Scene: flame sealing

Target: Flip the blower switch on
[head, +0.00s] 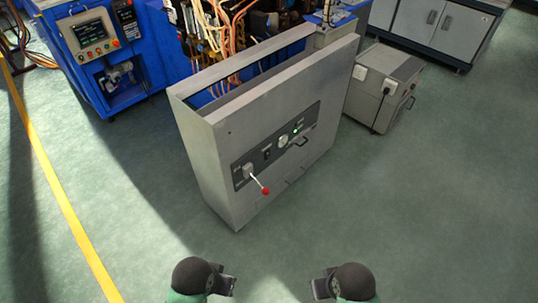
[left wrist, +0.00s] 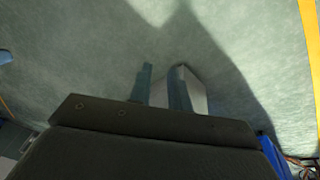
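A grey cabinet (head: 285,130) stands on the floor in the head view, with a dark control panel (head: 275,146) on its front. The panel carries a lever with a red knob (head: 265,190), a small black switch (head: 267,153), a round pale dial (head: 283,141) and a lit green lamp (head: 295,131). The labels are too small to read, so I cannot tell which control is the blower switch. My left gripper (head: 226,279) and right gripper (head: 321,282) are at the bottom of the picture, empty and well apart from the cabinet. The left wrist view shows a gap between the left fingers (left wrist: 160,88).
A blue machine (head: 105,60) with a screen stands at the back left. A grey box (head: 383,88) stands right of the cabinet, and a grey cupboard (head: 440,25) behind it. A yellow floor line (head: 55,185) runs along the left. The floor before the cabinet is clear.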

